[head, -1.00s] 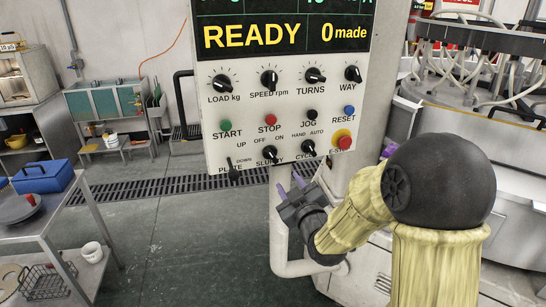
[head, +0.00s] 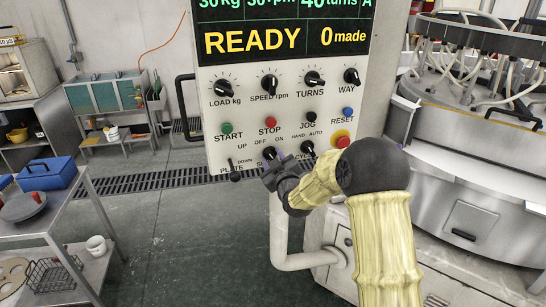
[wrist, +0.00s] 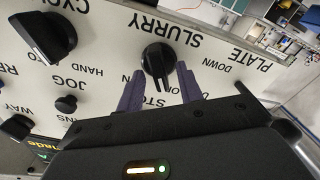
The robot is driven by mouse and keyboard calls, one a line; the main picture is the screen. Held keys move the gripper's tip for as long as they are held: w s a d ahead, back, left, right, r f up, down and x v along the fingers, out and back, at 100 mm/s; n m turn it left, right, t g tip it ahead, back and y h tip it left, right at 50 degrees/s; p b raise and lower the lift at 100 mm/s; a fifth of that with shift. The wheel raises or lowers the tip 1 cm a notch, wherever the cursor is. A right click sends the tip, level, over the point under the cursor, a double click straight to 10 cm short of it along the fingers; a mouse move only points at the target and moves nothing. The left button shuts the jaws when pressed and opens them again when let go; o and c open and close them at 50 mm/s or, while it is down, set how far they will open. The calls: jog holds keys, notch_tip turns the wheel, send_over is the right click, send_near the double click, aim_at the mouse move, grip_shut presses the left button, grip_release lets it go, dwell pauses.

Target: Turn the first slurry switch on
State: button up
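The slurry switch (head: 270,153) is a black rotary knob on the lower part of the white control panel (head: 220,145), with OFF and ON printed above it. In the wrist view the slurry knob (wrist: 158,62) appears upside down, with its SLURRY label. My gripper (wrist: 160,88) is open, its two purple fingers one on each side of the knob's lower part in that view. I cannot tell whether they touch it. In the head view my gripper (head: 272,164) is at the panel's lower edge and partly hides the SLURRY label.
The cycle knob (head: 307,147) is just right of the slurry knob, and the plate lever (head: 234,172) is to its left. The red E-stop (head: 342,141) is close above my arm. A cart with a blue toolbox (head: 45,173) stands at left.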

grip_shut()
jog(key=shift+f+m+b, duration=0.15)
jog(key=shift+m+b, duration=0.15)
jog(key=shift+b, duration=0.2)
jog(key=shift+w+d+m+b, duration=0.1)
jog(key=shift+d+m+b, duration=0.05)
jog(key=shift+m+b, duration=2.6)
jog(key=shift+w+d+m+b, duration=0.1)
jog(key=shift+d+m+b, duration=0.05)
jog(key=shift+m+b, duration=2.6)
jog(key=shift+m, duration=0.3)
grip_release()
